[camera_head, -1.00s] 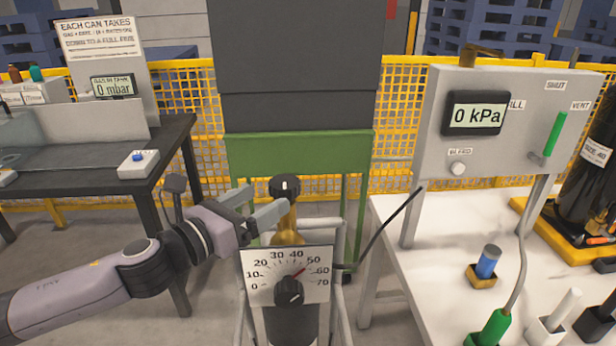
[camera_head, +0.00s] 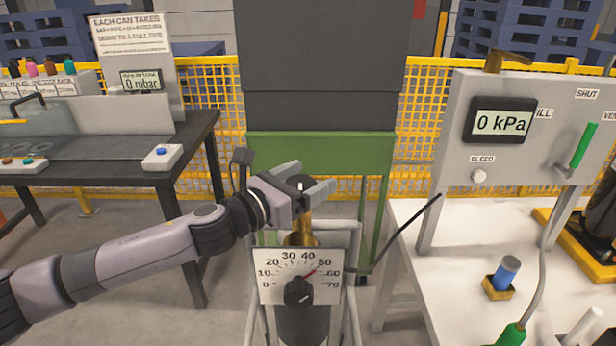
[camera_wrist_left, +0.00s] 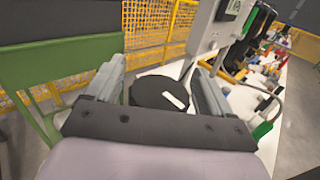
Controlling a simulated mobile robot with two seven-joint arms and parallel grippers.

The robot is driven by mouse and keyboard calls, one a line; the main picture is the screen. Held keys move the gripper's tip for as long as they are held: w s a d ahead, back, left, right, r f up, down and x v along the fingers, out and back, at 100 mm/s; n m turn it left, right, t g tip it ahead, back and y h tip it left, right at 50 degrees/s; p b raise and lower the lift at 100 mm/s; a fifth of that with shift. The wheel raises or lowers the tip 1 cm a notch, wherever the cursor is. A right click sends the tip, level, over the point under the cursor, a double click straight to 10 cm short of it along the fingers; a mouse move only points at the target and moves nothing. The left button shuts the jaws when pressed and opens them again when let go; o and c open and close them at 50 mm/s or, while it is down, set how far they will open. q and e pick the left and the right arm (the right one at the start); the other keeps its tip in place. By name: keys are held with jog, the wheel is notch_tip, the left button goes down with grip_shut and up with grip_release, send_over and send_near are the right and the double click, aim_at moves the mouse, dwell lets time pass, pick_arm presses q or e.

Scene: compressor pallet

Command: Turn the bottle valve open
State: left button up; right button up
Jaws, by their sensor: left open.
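The bottle's valve knob is black with a white mark and sits on top of a brass neck (camera_head: 301,232). My left gripper (camera_head: 318,184) is open at the valve, with a finger on either side of the knob. In the left wrist view the black valve knob (camera_wrist_left: 160,92) lies between the two fingers, with gaps beside it. Contact cannot be told. My right gripper is not in view.
A grey panel (camera_head: 455,125) reading 0 kPa stands on a white table (camera_head: 430,250) at the right. A dark bench (camera_head: 190,140) with a 0 mbar display (camera_head: 141,80) is at the left. A green stand (camera_head: 330,150) is close behind the bottle. A dark hose leads right.

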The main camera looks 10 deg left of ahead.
pick_arm(q)
jog(key=shift+w+d, duration=0.15)
jog(key=shift+w, duration=0.1)
jog(key=c, duration=1)
jog(key=shift+o, duration=0.2)
jog(key=shift+r+n+t+y+p, duration=0.1)
jog(key=shift+n+t+y+p, duration=0.2)
jog(key=shift+y+p, duration=0.1)
jog(key=shift+n+t+y, duration=0.3)
jog(key=shift+n+y, duration=0.1)
jog(key=shift+y, duration=0.2)
jog(key=o, duration=1)
jog(key=shift+c, duration=0.2)
